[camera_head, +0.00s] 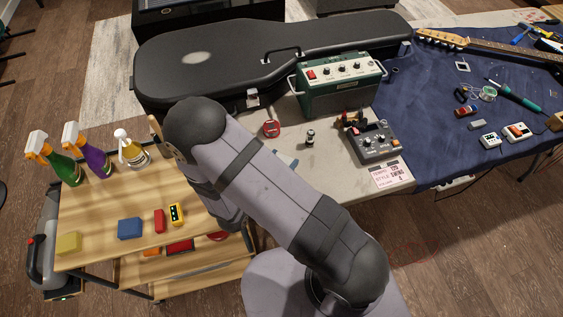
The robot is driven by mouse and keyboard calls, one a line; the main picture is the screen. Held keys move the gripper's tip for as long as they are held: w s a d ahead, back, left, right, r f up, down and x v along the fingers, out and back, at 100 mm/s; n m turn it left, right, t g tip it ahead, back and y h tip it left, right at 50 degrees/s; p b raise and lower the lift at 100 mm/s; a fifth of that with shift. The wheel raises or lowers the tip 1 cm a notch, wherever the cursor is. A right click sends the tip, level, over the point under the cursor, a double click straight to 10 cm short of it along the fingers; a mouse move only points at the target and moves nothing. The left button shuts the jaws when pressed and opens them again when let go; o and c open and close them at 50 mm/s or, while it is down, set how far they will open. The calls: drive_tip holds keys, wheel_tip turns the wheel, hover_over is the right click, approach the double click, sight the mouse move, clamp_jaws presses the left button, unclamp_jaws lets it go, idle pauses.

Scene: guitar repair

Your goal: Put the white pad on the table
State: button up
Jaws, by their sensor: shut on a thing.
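My arm (265,185) rises from the lower right, bends at a dark elbow and folds back down over the gap between the cart and the table. My gripper is hidden behind the arm, so I cannot see its fingers or what is between them. I cannot make out a white pad for certain. A pale oval patch (197,58) shows on the black guitar case; I cannot tell whether it is a thing or a sheen. The grey table top (330,167) lies behind the arm.
The black guitar case (225,65), green amplifier (338,88), red tape measure (271,129) and grey pedal (373,142) occupy the table. A blue cloth (425,130) with tools covers its right. The wooden cart (95,210) holds spray bottles and coloured blocks.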

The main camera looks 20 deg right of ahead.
drive_tip(key=shift+f, duration=0.4)
drive_tip(key=shift+f, duration=0.15)
drive_tip(key=o, duration=1)
